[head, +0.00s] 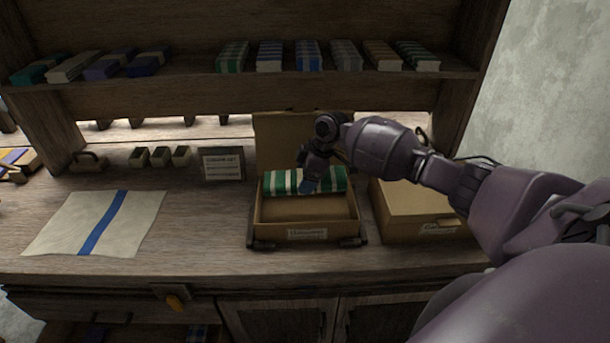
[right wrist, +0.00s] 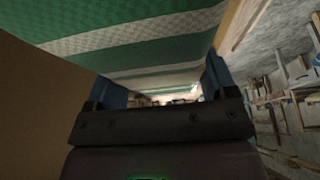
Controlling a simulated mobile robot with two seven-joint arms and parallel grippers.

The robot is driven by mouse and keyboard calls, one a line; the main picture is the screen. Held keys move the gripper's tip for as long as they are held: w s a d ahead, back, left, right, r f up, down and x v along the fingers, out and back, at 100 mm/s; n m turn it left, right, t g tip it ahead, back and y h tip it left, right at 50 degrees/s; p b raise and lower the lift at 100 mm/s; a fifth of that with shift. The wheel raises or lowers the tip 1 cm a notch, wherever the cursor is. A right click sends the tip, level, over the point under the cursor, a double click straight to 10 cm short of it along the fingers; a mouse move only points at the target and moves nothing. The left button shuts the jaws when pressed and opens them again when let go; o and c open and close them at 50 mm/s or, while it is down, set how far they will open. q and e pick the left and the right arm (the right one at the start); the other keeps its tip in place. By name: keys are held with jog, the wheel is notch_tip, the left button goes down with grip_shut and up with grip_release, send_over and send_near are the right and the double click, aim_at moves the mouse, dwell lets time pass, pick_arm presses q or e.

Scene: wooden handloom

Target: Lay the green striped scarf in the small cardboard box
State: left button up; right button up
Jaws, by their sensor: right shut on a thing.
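The green and white striped scarf (head: 332,180) is a folded roll at the back of the small open cardboard box (head: 305,235), lying across its width. My right gripper (head: 308,186) is shut on the scarf near its middle, reaching in from above and behind. In the right wrist view the scarf (right wrist: 150,40) fills the top, between the two blue fingers. Whether the scarf touches the box floor cannot be told. My left gripper is not in view.
The box lid (head: 285,140) stands raised behind it. A closed cardboard box (head: 415,210) is to the right, under my right arm. A small sign (head: 223,164) and a white cloth with a blue stripe (head: 70,222) are to the left. Folded textiles (head: 310,55) line the shelf above.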

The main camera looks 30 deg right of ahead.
aim_at(301, 218)
notch_tip(301, 218, down, 4)
jog(key=shift+r+b, duration=0.1)
jog(key=shift+b, duration=1.1)
notch_tip(301, 218, down, 2)
jog(key=shift+f+b, duration=0.1)
jog(key=shift+b, duration=0.35)
jog(key=shift+f+b, duration=1.05)
jog(key=shift+f, duration=1.55)
jog(key=shift+s+a+f, duration=0.15)
jog(key=shift+s+f, duration=0.1)
jog(key=shift+f, duration=0.05)
jog(key=o, duration=0.9)
jog(key=shift+f, duration=0.15)
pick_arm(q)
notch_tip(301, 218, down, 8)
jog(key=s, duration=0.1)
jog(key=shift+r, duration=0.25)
pick_arm(e)
jog(key=shift+o, duration=0.4)
jog(key=shift+f, duration=0.1)
